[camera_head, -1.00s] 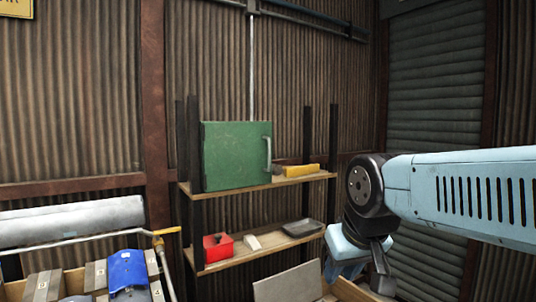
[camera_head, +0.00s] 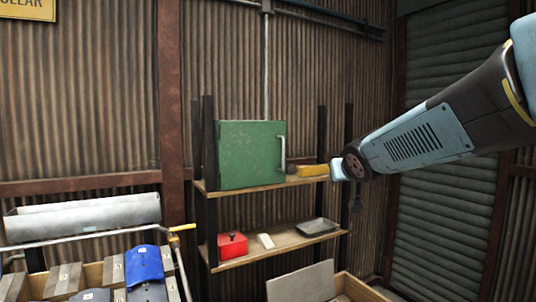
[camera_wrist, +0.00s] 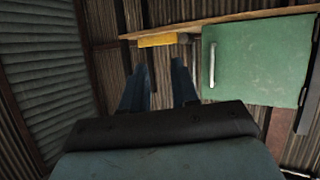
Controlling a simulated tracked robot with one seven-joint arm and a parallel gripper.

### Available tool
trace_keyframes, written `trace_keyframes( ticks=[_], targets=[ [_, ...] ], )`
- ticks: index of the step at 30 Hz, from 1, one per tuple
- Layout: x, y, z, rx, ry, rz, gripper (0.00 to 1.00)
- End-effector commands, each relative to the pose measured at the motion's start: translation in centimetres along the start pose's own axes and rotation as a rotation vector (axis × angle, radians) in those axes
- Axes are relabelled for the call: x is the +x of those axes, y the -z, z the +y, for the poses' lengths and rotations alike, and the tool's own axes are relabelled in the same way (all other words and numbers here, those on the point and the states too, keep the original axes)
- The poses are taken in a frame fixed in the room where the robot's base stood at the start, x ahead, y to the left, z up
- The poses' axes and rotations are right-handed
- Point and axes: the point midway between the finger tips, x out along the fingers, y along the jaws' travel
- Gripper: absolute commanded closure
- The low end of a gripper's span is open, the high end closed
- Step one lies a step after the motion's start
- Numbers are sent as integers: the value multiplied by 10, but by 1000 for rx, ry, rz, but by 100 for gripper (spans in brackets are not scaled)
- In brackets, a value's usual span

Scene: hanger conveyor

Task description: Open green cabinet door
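The green cabinet (camera_head: 248,155) stands on the upper shelf with its door shut. Its upright pale handle (camera_head: 282,153) is at the door's right edge in the head view. In the wrist view the picture is turned over, so the green door (camera_wrist: 262,65) is at the right and its handle (camera_wrist: 212,64) is on the door's left side. My gripper (camera_wrist: 160,72) has its two blue fingers spread apart with nothing between them. It is beside the handle and does not touch it. In the head view the fingers are hard to make out at the end of my arm.
A yellow object (camera_head: 312,170) lies on the upper shelf (camera_head: 240,188), right of the cabinet. The lower shelf (camera_head: 235,262) holds a red box (camera_head: 232,246), a small pale block (camera_head: 266,241) and a dark tray (camera_head: 317,227). A crate with a blue item (camera_head: 144,266) is at lower left.

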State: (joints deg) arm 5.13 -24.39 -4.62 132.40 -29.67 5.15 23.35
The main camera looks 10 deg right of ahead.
Motion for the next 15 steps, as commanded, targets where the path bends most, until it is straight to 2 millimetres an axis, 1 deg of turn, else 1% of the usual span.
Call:
trace_keyframes(
  ticks=[1, 3, 7, 10, 12, 15],
  targets=[
    [17, 16, 3, -4, 15, 55, 71],
    [36, 39, 2, -13, 56, 142, 71],
    [68, 72, -4, -29, 171, 275, 71],
    [88, 87, -12, -42, 288, 347, 71],
    [100, 92, -19, -48, 375, 380, 71],
    [111, 93, -27, -52, 492, 404, 71]
  ],
)
